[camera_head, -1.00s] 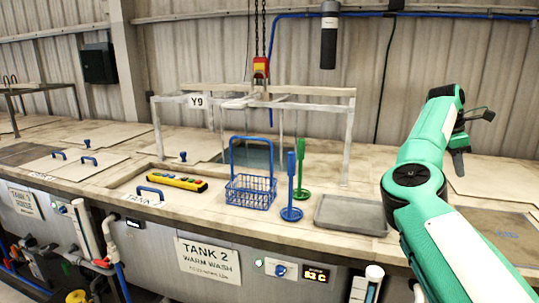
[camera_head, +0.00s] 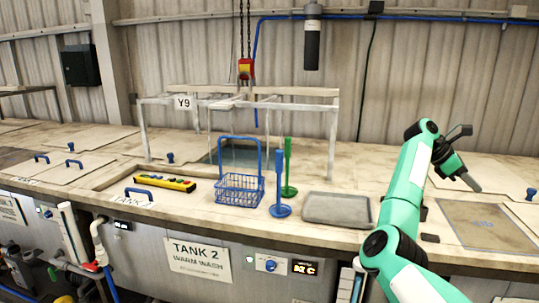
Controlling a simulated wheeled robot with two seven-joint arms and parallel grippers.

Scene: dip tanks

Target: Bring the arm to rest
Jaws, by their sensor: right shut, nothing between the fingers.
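My right arm (camera_head: 406,190) comes in from the lower right, green with black joints. My right gripper (camera_head: 472,182) is at its end, above the counter on the right, with its fingers shut and empty. It is to the right of the grey tray (camera_head: 337,208) and touches none of the items on the counter that I can make out. My left gripper is not in view.
A blue wire basket (camera_head: 240,190), a blue stand (camera_head: 280,185), a green stand (camera_head: 288,170) and a yellow pendant (camera_head: 165,184) are on the counter. A white frame (camera_head: 333,135) stands behind, under a red hoist block (camera_head: 246,69). The tank front (camera_head: 215,262) faces me.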

